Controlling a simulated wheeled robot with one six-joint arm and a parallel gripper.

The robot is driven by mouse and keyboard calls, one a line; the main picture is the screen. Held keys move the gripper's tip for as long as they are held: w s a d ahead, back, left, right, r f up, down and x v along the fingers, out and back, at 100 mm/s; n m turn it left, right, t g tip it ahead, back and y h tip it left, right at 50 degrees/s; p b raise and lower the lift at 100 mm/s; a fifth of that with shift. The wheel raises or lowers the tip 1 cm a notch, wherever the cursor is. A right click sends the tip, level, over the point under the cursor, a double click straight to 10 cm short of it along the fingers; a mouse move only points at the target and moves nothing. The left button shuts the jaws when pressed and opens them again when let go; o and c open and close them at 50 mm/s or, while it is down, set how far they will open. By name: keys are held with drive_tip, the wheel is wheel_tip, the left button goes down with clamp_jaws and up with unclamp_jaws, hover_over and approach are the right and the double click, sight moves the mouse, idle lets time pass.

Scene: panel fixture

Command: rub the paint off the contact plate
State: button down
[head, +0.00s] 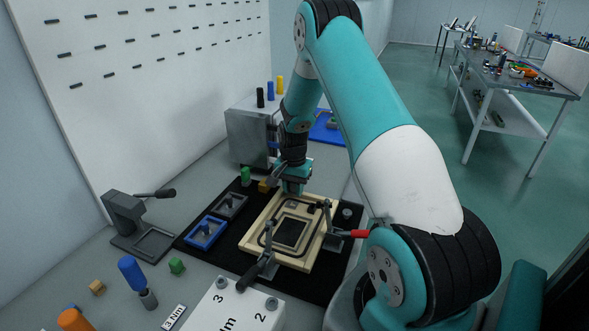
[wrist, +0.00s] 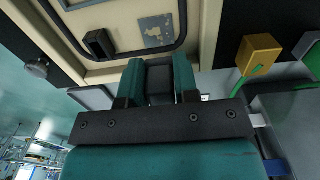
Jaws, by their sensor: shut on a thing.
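The beige panel (head: 256,238) lies in the fixture with a dark square at its middle. The wrist view shows part of this panel (wrist: 205,25) with a black seal loop. Inside the loop is a small blue-grey plate (wrist: 155,31) with mottled, paint-like patches, likely the contact plate; I cannot make it out in the head view. My gripper (head: 291,190) points down at the panel's far edge. In the wrist view my gripper (wrist: 158,75) is shut on a dark block (wrist: 160,88) between its fingers. Whether the block touches anything is unclear.
Clamps stand around the panel, one with a red handle (head: 352,233) at right and one with a black handle (head: 252,274) in front. A blue tray (head: 205,232) lies left on the black mat. A yellow block (wrist: 258,54) is right of my gripper in the wrist view.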

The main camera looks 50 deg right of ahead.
drive_tip(key=shift+r+p, duration=1.6)
drive_tip(key=shift+r, duration=0.95)
